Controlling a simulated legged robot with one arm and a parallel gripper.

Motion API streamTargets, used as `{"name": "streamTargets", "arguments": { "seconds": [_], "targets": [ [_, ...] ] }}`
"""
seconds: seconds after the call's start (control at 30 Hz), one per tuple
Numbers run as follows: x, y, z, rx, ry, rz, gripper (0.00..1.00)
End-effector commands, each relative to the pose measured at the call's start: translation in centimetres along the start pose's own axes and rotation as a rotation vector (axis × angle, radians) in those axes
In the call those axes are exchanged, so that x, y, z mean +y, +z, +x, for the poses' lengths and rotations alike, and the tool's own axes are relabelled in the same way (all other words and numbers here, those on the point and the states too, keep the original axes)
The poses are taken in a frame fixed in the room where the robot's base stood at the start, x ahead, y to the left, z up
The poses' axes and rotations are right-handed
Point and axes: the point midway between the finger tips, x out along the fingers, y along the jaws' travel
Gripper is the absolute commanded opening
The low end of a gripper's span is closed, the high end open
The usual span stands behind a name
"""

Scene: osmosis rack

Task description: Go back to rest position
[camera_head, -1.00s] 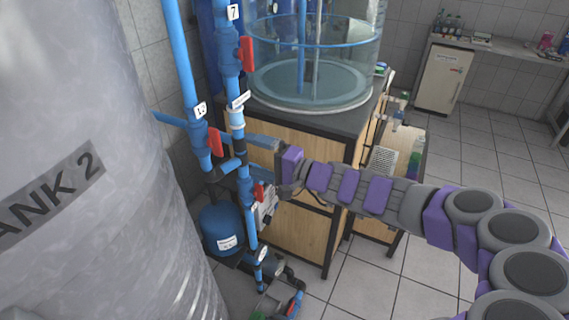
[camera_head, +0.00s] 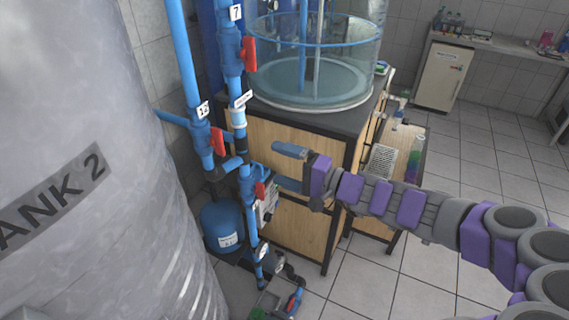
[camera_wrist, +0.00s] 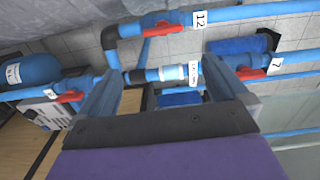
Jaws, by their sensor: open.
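My gripper (camera_head: 283,167) is open and empty in the head view, in front of the wooden cabinet and just right of the blue pipes. Its two fingers point left toward the pipes, apart from each other. In the wrist view my gripper (camera_wrist: 165,88) shows two spread fingers with blue pipe behind the gap. Red valve handles sit on the pipes: one by label 12 (camera_head: 217,141), one by label 7 (camera_head: 249,54) and a lower one (camera_head: 260,191). Whether a finger touches a pipe is unclear.
The large grey tank 2 (camera_head: 70,90) fills the left. A clear cylindrical vessel (camera_head: 315,75) stands on the wooden cabinet (camera_head: 315,230). A blue pump tank (camera_head: 222,225) is low behind the pipes. Open tiled floor (camera_head: 470,160) lies to the right.

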Motion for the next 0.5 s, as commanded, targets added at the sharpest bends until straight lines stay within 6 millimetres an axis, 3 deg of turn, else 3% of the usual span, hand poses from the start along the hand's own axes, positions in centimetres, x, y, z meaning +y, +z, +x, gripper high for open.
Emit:
{"name": "streamTargets", "arguments": {
  "seconds": [0.17,0.27,0.37,0.5],
  "targets": [
    [0.0,0.0,0.0,-0.001,0.001,-0.001,1.0],
    [-0.6,1.1,0.1,-0.03,0.01,-0.021,1.0],
    [-1.7,4.1,0.4,-0.113,0.046,-0.074,1.0],
    [-2.6,11.2,-0.3,-0.301,0.172,-0.181,1.0]
  ]
}}
